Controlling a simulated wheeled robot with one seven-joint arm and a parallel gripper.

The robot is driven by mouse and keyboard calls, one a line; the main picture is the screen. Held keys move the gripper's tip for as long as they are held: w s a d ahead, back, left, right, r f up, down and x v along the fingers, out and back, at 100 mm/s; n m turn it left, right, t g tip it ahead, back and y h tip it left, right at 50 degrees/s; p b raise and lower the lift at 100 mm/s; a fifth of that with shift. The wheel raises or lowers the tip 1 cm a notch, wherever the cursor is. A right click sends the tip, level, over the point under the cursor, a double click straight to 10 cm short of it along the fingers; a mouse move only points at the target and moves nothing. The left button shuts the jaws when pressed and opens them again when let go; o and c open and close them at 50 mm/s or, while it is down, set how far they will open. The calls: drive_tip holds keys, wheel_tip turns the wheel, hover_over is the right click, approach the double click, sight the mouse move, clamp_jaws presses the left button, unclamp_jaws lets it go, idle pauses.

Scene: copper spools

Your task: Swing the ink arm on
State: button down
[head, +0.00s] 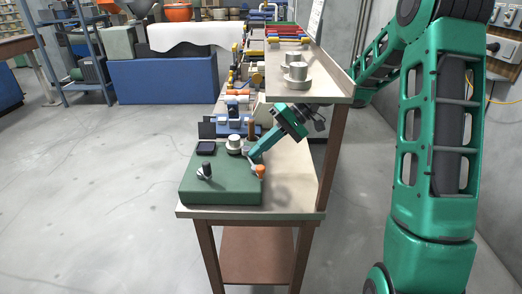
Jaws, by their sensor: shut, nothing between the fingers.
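A green box-shaped device (222,180) sits at the near end of the bench. On its top are a black-knobbed lever (205,170) at the front left, a dark square pad (206,148) at the back left and a pale round part (234,142) at the back. An orange-tipped handle (259,170) stands at its right side. I cannot tell for sure which of these is the ink arm. My gripper (250,157) reaches in from the right, low over the device's back right corner, close to the orange-tipped handle. It is shut and empty. Contact with the handle is too small to make out.
A raised shelf (308,92) with grey spools (297,76) overhangs the bench's right side, its post just right of my gripper. A blue-and-white item (235,124) and other tools crowd the bench behind the device. The floor to the left is clear.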

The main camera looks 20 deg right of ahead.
drive_tip(key=shift+w+d+r, duration=0.15)
drive_tip(key=shift+w+d, duration=0.1)
drive_tip(key=shift+d, duration=0.4)
drive_tip(key=d, duration=0.3)
drive_tip(key=shift+r, duration=0.3)
drive_tip(key=v, duration=0.9)
drive_tip(key=shift+d+r, duration=0.2)
drive_tip(key=shift+r, duration=0.05)
drive_tip(key=s+d+f+m+t+y, duration=0.1)
drive_tip(key=s+d+f+m+t, duration=0.1)
drive_tip(key=s, duration=0.5)
drive_tip(key=shift+d+m+t+y, duration=0.3)
drive_tip(key=shift+d+m+t, duration=0.2)
drive_tip(key=shift+m+t, duration=0.55)
